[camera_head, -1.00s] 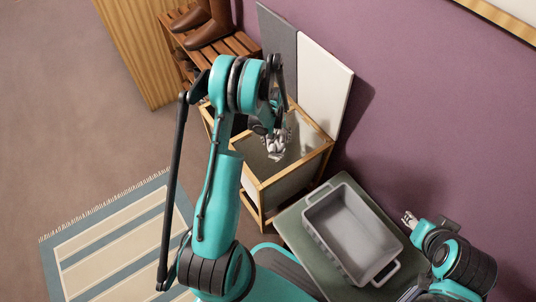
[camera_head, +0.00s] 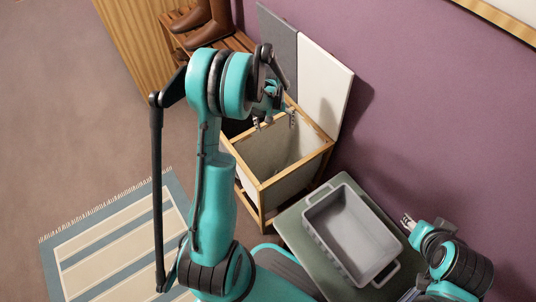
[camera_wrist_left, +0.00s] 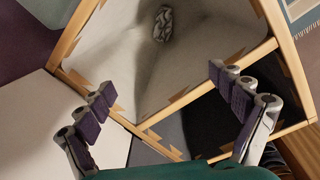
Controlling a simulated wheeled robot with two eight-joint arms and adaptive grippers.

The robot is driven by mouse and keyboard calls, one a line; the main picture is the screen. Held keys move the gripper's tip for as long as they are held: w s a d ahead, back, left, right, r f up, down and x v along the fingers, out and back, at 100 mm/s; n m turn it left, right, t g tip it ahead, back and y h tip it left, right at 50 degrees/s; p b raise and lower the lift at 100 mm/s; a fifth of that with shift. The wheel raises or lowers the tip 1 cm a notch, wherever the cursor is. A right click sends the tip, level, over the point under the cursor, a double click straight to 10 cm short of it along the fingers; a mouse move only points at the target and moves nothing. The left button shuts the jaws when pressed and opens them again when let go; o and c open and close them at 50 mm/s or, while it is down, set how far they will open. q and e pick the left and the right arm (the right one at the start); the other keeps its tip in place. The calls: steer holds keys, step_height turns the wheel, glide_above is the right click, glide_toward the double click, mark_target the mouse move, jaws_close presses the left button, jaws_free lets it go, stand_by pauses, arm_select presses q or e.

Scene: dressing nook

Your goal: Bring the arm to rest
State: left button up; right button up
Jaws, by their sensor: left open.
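My left gripper (camera_head: 275,121) is over the wooden laundry hamper (camera_head: 297,172), its two fingers spread and empty. In the left wrist view the open left gripper (camera_wrist_left: 165,108) shows from behind, fingers apart. Below it, a small grey-and-white patterned bundle (camera_wrist_left: 163,24) lies at the bottom of the hamper's light compartment (camera_wrist_left: 200,60). In the head view that bundle is not clearly visible. My right gripper (camera_head: 407,221) is at the lower right, near the purple wall; its fingers are too small to read.
The hamper's white lid (camera_head: 322,85) and grey lid (camera_head: 277,45) stand raised against the wall. A grey basin (camera_head: 357,236) sits on a green-topped surface (camera_head: 293,226). Brown boots (camera_head: 207,28) stand on a slatted rack. A striped rug (camera_head: 105,245) lies on the left floor.

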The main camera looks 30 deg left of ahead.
arm_select(q)
steer(key=shift+s+a+r, duration=0.1)
steer(key=shift+r, duration=1.5)
